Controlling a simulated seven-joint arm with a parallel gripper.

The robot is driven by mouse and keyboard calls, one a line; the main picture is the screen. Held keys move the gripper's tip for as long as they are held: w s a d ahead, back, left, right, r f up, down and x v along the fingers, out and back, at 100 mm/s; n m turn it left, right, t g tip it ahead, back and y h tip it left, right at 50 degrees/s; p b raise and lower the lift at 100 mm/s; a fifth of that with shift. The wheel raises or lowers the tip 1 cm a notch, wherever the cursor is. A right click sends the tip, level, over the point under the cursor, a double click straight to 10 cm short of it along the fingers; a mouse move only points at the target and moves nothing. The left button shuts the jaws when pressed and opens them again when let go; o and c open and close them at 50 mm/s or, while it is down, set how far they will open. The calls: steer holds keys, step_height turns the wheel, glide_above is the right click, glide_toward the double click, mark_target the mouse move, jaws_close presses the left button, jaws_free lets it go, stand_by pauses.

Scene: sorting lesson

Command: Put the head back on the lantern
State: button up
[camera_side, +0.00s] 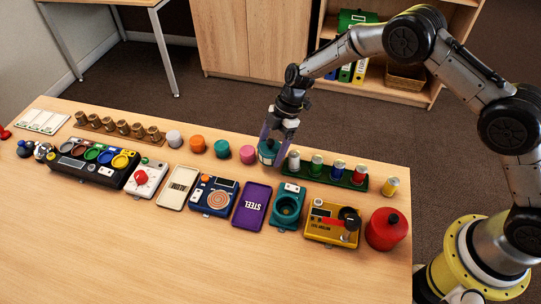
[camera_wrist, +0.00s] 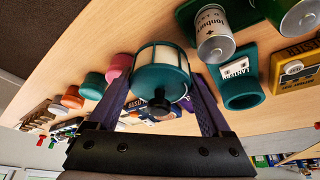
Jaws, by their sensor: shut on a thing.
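The lantern head (camera_side: 268,151) is a teal drum with pale panes. In the wrist view the lantern head (camera_wrist: 160,76) shows a teal rim, and a dark knob faces the camera. My gripper (camera_side: 273,150) is shut on it, with one purple finger on each side in the wrist view (camera_wrist: 160,92). I cannot tell whether the head touches the table. The lantern base (camera_side: 289,206) is a teal block with an open round socket, in the front row to the right of my gripper. It also shows at the right in the wrist view (camera_wrist: 243,90).
A green rack (camera_side: 338,178) with several small cans stands just right of my gripper. A pink pot (camera_side: 248,154) is close on the left. A purple STEEL case (camera_side: 252,205) and a yellow box (camera_side: 332,222) flank the base. The table front (camera_side: 150,245) is clear.

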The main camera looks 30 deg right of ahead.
mark_target(271, 141)
step_height(271, 141, up, 6)
steer(key=shift+r, duration=0.15)
steer(key=s+a+r+n+g, duration=0.1)
steer(key=s+a+n, duration=0.15)
steer(key=s, duration=0.55)
steer(key=s+a+r+n+g, duration=0.15)
steer(key=s+n, duration=0.25)
steer(key=s, duration=0.4)
steer(key=shift+m+h, duration=0.25)
steer(key=shift+h, duration=0.15)
steer(key=shift+a+f, duration=0.15)
steer(key=shift+f, duration=1.65)
steer(key=shift+a+f, duration=0.1)
steer(key=shift+f, duration=1.65)
steer(key=shift+f, duration=0.2)
steer(key=o, duration=1.2)
steer(key=shift+r, duration=3.5)
